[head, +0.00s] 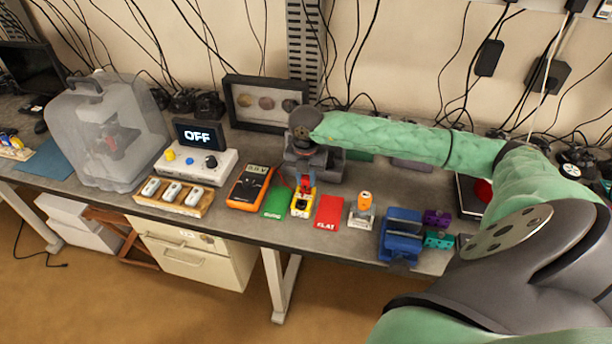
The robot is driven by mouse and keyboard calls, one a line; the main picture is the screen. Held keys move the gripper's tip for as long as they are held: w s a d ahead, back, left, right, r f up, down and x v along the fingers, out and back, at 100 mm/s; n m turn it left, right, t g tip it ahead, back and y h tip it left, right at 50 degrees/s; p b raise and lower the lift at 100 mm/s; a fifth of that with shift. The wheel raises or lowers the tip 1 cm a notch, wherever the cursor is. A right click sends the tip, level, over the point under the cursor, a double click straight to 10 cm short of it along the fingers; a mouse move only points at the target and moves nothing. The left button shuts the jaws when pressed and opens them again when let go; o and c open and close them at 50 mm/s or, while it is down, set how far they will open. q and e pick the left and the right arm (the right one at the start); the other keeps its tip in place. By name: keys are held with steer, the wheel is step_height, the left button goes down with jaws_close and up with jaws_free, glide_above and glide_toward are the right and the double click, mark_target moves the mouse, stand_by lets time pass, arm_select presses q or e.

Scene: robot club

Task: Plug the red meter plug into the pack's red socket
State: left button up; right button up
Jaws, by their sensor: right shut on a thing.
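My right gripper (304,180) reaches down over the bench and is shut on the small red meter plug (299,188). The plug is just above or touching the yellow and white pack (302,206); I cannot tell whether it is in the red socket, which is hidden or too small to make out. The orange meter (249,187) lies left of the pack, with a lit display and a thin red lead running towards the gripper. My left gripper is not in view.
A green card (279,203) and a red card labelled FLAT (328,212) flank the pack. Right of them stand an orange-topped holder (363,208) and a blue vise (401,235). A wooden tray (173,197) and a box with an OFF display (197,136) are left.

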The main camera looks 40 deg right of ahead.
steer(key=shift+b, duration=0.35)
stand_by(0.4)
stand_by(0.3)
steer(key=shift+f+b, duration=0.1)
steer(key=shift+b, duration=0.7)
stand_by(1.0)
steer(key=shift+f+b, duration=0.4)
steer(key=shift+b, duration=0.2)
steer(key=shift+f+b, duration=0.35)
steer(key=shift+b, duration=0.85)
stand_by(1.9)
